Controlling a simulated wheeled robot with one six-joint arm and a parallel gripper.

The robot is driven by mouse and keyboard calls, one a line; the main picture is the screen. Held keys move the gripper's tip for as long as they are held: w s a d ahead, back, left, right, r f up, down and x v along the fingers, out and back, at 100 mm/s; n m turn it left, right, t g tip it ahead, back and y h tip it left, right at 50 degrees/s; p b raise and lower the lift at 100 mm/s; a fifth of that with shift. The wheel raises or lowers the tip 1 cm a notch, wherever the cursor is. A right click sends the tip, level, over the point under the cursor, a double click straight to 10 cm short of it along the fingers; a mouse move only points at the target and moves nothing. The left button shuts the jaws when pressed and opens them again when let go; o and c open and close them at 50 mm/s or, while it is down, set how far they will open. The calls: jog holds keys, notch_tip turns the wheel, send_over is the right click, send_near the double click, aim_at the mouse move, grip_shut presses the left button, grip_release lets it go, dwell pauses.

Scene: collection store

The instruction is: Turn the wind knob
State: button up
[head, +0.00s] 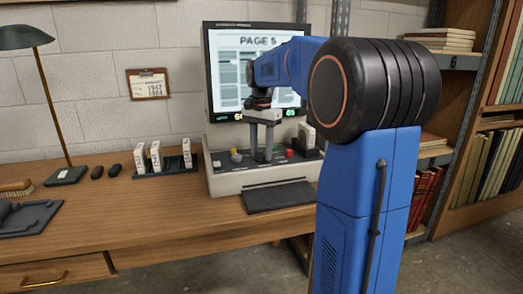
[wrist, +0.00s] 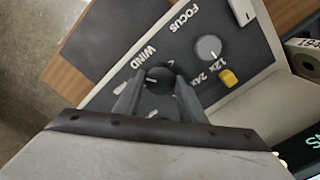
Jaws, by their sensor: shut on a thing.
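The wind knob (wrist: 156,77) is a small dark round knob beside the printed word WIND in the wrist view. My gripper (wrist: 158,84) is shut on it, with one finger on each side. The reader's screen (head: 228,70) shows PAGE 5, partly hidden behind my arm.
A grey focus knob (wrist: 208,48) and a yellow button (wrist: 228,78) sit near the wind knob. A red button (head: 289,154) is right of my gripper. A rack of white boxes (head: 160,172) and a desk lamp (head: 66,176) stand left on the desk.

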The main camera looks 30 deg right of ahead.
aim_at(261, 153)
jog(key=shift+r, duration=0.1)
dwell(0.3)
jog(key=o, duration=1.1)
jog(key=shift+c, duration=0.2)
notch_tip(261, 153, up, 17)
jog(key=shift+r, duration=0.15)
jog(key=s+a+f+n+t, duration=0.1)
jog(key=s+a+f+n, duration=0.3)
jog(key=s+f, duration=0.6)
jog(key=s+a+f+n+t, duration=0.2)
jog(key=s+a+f+n, duration=0.3)
jog(key=s+f, duration=0.5)
jog(key=s+a+f+n+t, duration=0.1)
jog(key=s+a+f+n, duration=0.3)
jog(key=s+a+f, duration=0.3)
jog(key=s+f, duration=0.3)
jog(key=s, duration=0.1)
jog(key=shift+f+t, duration=0.15)
jog(key=shift+t, duration=0.25)
